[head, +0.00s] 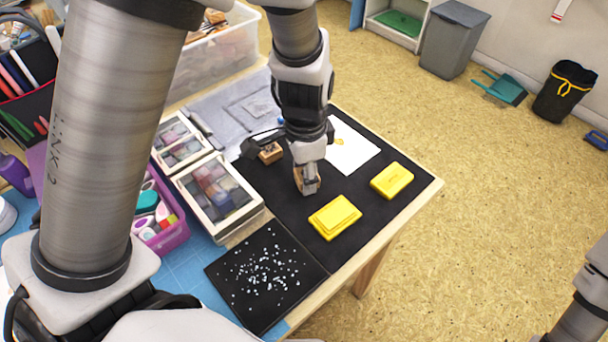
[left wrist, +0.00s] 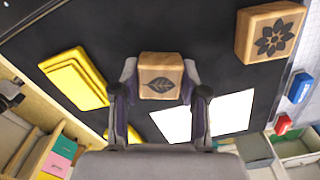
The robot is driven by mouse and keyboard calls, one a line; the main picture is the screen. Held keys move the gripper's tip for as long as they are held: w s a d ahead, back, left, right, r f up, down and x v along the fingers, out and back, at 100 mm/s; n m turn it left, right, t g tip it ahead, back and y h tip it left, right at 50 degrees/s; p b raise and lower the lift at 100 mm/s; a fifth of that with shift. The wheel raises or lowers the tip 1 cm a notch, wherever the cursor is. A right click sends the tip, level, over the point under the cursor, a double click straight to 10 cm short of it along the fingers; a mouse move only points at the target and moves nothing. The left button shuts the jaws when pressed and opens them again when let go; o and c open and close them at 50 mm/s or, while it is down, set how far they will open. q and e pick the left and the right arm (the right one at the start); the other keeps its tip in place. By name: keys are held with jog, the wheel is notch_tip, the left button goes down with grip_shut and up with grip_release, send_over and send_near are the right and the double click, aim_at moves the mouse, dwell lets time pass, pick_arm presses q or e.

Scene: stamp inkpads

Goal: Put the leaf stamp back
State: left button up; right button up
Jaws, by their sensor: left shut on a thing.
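My left gripper (head: 308,186) is shut on the wooden leaf stamp (left wrist: 160,86), a block with a dark leaf on the face toward the wrist camera. In the left wrist view the fingers (left wrist: 159,88) press on its two sides. In the head view the gripper mostly hides it, and I cannot tell whether it touches the black mat (head: 270,190). A wooden flower stamp (head: 270,153) stands on the mat to the left of and behind the gripper; it also shows in the left wrist view (left wrist: 270,32). My right gripper is not in view.
Two yellow inkpads (head: 335,217) (head: 391,180) lie to the right and front of the gripper. A white sheet (head: 352,148) with a yellow mark lies behind. Boxed ink sets (head: 217,195) stand left, a speckled black tile (head: 265,275) in front. The mat's front right is bare.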

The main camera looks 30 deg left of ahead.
pick_arm(q)
jog(key=shift+s+r, duration=0.2)
jog(key=shift+r, duration=0.05)
jog(key=shift+f, duration=0.35)
jog(key=o, duration=1)
jog(key=shift+o, duration=0.2)
jog(key=shift+r, duration=0.1)
jog(key=shift+r, duration=0.2)
notch_tip(320, 180, up, 12)
jog(key=p, duration=0.3)
